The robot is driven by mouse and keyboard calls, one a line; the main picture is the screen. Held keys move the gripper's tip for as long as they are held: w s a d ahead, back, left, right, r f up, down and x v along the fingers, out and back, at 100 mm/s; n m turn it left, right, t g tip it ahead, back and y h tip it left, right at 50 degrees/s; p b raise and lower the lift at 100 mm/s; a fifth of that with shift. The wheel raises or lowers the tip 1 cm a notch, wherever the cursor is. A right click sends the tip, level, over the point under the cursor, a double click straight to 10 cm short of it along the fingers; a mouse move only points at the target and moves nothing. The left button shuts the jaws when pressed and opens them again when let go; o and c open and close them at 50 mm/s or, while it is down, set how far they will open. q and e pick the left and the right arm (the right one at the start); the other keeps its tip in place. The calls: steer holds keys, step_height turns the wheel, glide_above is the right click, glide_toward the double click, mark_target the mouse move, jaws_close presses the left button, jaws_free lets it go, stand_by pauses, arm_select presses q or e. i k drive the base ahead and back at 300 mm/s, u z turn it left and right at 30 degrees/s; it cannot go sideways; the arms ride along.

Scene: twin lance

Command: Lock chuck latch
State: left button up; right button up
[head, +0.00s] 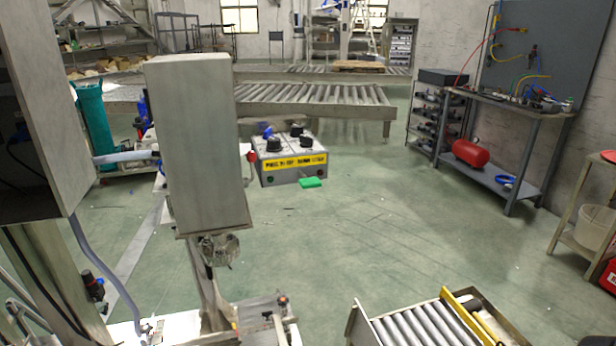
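A tall grey machine head (196,140) stands left of centre in the head view. A metal, chuck-like part (218,248) sits directly under its lower end. The part is small, and I cannot make out a latch on it or tell whether one is locked. A grey control box (290,158) with black knobs, a yellow label and a green piece on its front is just right of the machine head. I cannot make out either of my grippers in this view.
A roller tray (425,328) with a yellow rail is at the bottom right. A roller conveyor (310,103) crosses the back. A steel bench (500,100) with a red cylinder (470,153) on its shelf stands at the right. The green floor (370,230) between them is clear.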

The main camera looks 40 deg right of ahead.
mark_target(252, 157)
steer(key=z, duration=0.25)
steer(key=k, duration=0.75)
steer(key=z, duration=0.55)
steer(key=i, duration=0.55)
steer(key=u, duration=0.75)
steer(key=k, duration=0.7)
steer(key=z, duration=0.35)
steer(key=i, duration=0.55)
steer(key=z, duration=0.05)
